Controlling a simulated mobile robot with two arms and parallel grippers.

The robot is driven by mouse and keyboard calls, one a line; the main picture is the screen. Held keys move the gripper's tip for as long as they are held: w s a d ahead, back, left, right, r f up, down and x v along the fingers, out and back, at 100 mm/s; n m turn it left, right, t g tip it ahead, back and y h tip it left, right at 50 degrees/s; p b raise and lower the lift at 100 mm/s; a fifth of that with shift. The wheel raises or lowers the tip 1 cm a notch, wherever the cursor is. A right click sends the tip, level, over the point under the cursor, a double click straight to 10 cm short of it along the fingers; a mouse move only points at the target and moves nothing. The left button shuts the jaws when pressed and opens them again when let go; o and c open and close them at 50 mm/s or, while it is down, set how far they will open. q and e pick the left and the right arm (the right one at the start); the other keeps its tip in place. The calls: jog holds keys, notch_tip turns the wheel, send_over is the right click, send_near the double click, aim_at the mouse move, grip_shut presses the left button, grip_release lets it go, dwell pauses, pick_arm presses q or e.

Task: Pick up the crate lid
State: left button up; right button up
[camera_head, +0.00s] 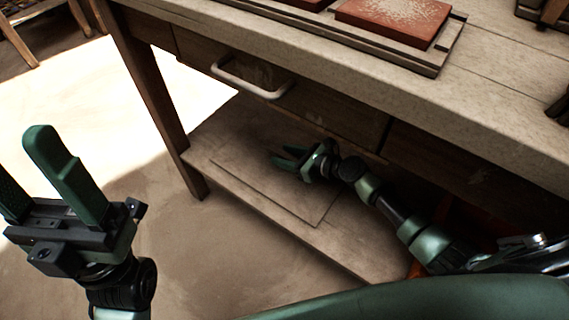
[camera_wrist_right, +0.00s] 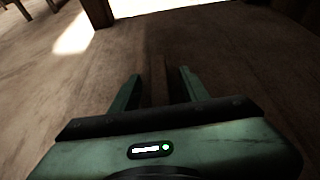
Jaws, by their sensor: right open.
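A thin, flat wooden panel (camera_head: 275,196), which looks like the crate lid, lies flat on the low shelf under the workbench. My right gripper (camera_head: 281,155) is open and empty, low over the back part of this panel. I cannot tell whether it touches the panel. In the right wrist view the right gripper's two green fingers (camera_wrist_right: 160,74) stand apart with brown wood ahead and nothing between them. The right arm hides part of the shelf and the panel's right back part. My left gripper (camera_head: 25,165) is open and empty at the left, over the floor.
The low shelf (camera_head: 365,250) has bare wood at its front. The workbench top (camera_head: 490,95) hangs above my right arm, with a drawer handle (camera_head: 250,85) on its front. Reddish tiles (camera_head: 395,20) lie on top. A table leg (camera_head: 150,95) stands left of the shelf.

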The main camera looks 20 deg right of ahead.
jog(key=shift+w+a, duration=0.1)
jog(key=shift+w, duration=0.05)
grip_shut()
dwell(1.3)
